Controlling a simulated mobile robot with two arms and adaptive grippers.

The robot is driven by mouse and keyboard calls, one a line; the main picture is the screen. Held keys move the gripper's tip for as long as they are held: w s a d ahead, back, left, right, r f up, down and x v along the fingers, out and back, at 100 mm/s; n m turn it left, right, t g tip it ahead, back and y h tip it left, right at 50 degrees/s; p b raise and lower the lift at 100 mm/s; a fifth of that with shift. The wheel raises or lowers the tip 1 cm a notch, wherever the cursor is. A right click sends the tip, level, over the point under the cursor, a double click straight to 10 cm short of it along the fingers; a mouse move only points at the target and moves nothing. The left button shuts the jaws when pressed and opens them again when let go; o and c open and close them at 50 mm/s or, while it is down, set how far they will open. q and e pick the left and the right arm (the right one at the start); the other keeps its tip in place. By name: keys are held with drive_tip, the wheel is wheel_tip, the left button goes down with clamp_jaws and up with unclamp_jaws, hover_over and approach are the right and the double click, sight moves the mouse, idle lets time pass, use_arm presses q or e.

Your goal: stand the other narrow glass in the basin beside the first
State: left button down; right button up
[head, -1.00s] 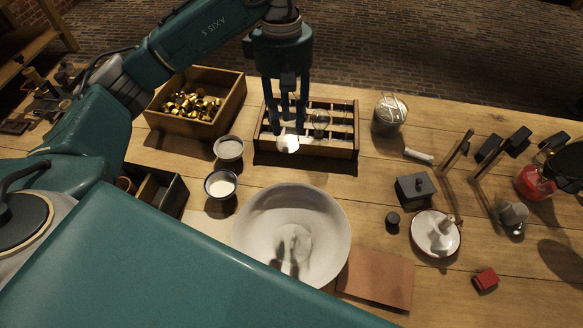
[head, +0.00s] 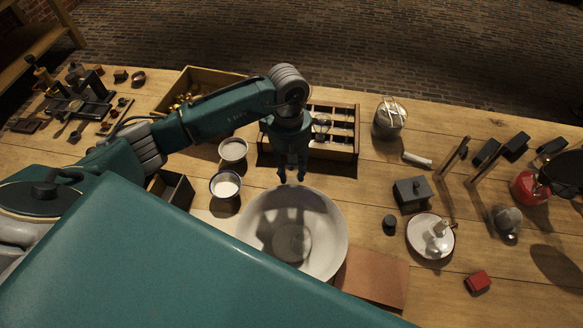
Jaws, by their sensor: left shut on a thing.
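The wide pale basin (head: 334,222) stands at the middle front of the table, with a shadow across its inside. I cannot make out a glass standing in it. My left gripper (head: 291,179) points down just over the basin's far rim. It is shut on a narrow glass, which is see-through and barely shows between the fingertips. The divided wooden crate (head: 340,154) is behind the gripper, partly hidden by my arm. A clear glass (head: 322,121) is in one of its compartments. My right gripper is out of view.
Two small bowls, one grey (head: 233,150) and one dark-rimmed with white contents (head: 225,186), stand left of the basin. A brown mat (head: 375,277) lies at its right. A grey lidded box (head: 411,193) and a white dish (head: 420,243) are farther right.

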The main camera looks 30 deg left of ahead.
use_arm(q)
drive_tip(key=shift+f, duration=0.3)
drive_tip(key=c, duration=1.7)
unclamp_jaws()
drive_tip(key=shift+f, duration=0.15)
drive_tip(key=shift+c, duration=0.2)
drive_tip(key=o, duration=0.5)
drive_tip(key=shift+c, duration=0.2)
